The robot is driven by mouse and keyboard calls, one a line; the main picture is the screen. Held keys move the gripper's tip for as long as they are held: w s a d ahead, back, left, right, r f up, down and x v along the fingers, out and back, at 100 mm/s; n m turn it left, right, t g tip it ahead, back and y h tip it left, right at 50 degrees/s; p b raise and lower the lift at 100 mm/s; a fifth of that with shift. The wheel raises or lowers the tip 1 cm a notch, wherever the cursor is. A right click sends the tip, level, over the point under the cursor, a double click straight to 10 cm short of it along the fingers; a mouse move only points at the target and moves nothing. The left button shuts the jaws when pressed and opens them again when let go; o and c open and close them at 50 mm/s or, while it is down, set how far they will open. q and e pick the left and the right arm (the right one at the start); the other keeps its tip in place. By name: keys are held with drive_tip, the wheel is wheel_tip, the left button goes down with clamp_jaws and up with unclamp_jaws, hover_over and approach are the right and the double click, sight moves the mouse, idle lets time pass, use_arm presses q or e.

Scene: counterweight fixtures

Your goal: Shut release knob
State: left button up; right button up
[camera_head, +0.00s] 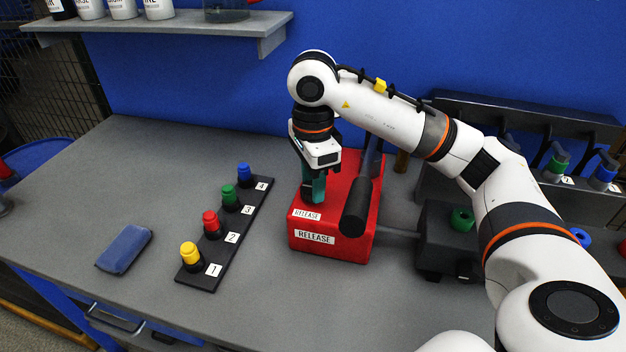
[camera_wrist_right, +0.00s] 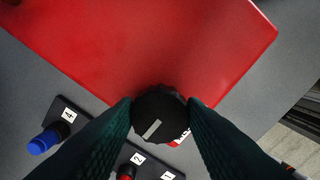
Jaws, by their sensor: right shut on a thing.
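The release knob (camera_wrist_right: 160,116) is round and black with a pale line mark on its top. It sits on the red box (camera_head: 334,248), which carries two RELEASE labels. My right gripper (camera_head: 314,192) points straight down over the left part of the red box. In the right wrist view its two dark fingers (camera_wrist_right: 162,115) are shut on the knob from both sides. In the head view the fingers mostly hide the knob. My left gripper is not in view.
A black lever (camera_head: 357,205) stands on the red box, right of my gripper. A numbered black strip (camera_head: 222,240) with yellow, red, green and blue knobs lies to the left. A blue pouch (camera_head: 124,249) lies farther left. A dark fixture (camera_head: 440,215) stands right of the box.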

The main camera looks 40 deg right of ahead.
drive_tip(key=o, duration=1)
drive_tip(key=shift+r, duration=0.1)
wheel_tip(320, 180, up, 12)
drive_tip(key=p, duration=0.3)
